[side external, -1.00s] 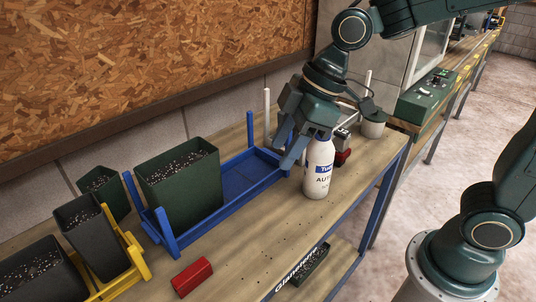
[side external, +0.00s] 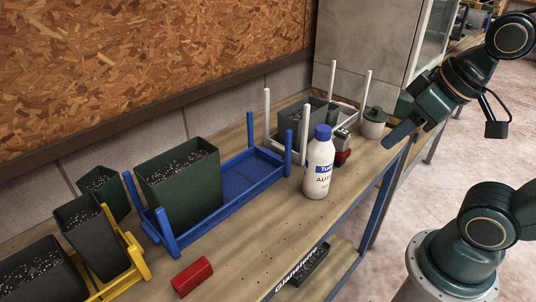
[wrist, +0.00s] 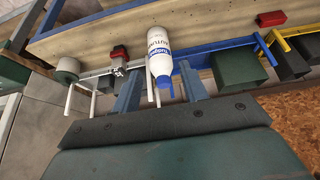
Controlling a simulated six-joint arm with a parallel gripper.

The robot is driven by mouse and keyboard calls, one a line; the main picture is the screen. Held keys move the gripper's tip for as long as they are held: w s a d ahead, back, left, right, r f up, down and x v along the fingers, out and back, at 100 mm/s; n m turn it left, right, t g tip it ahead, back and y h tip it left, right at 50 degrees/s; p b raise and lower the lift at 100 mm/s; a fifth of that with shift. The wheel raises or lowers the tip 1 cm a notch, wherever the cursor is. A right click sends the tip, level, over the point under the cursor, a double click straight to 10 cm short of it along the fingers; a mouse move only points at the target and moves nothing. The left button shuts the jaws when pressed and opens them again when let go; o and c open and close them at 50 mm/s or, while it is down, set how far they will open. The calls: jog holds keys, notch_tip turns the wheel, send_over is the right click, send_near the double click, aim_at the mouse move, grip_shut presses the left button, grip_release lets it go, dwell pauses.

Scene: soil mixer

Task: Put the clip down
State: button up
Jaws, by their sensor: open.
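A small red and silver piece (side external: 342,151), which looks like the clip, rests on the bench just right of the white bottle (side external: 318,168). The bottle has a blue cap, stands upright and partly hides the piece. A plain red block (side external: 192,277) lies near the front edge; I cannot tell if it is also a clip. My gripper (side external: 402,131) is to the right, around the bench's edge, apart from all these things. In the wrist view its fingers (wrist: 158,74) are spread and empty, with the bottle seen beyond the gap.
A blue rack (side external: 245,178) holds a green soil pot (side external: 182,195); its right part is empty. A yellow rack (side external: 135,262) with dark pots stands at left. A light grey rack (side external: 291,147) with a dark pot (side external: 302,123) and a lidded jar (side external: 373,124) stand behind.

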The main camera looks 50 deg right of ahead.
jog(key=shift+o, duration=0.6)
jog(key=n+g+y, duration=0.2)
jog(key=n+g, duration=0.4)
jog(key=n, duration=1.2)
send_over(190, 271)
jog(key=d, duration=0.2)
notch_tip(190, 271, down, 9)
jog(key=shift+a+f, duration=0.2)
jog(key=shift+f, duration=1.25)
jog(key=shift+a+f, duration=0.25)
jog(key=shift+f, duration=1.25)
jog(key=shift+a+f, duration=0.2)
jog(key=shift+f, duration=1.25)
jog(key=shift+f, duration=0.1)
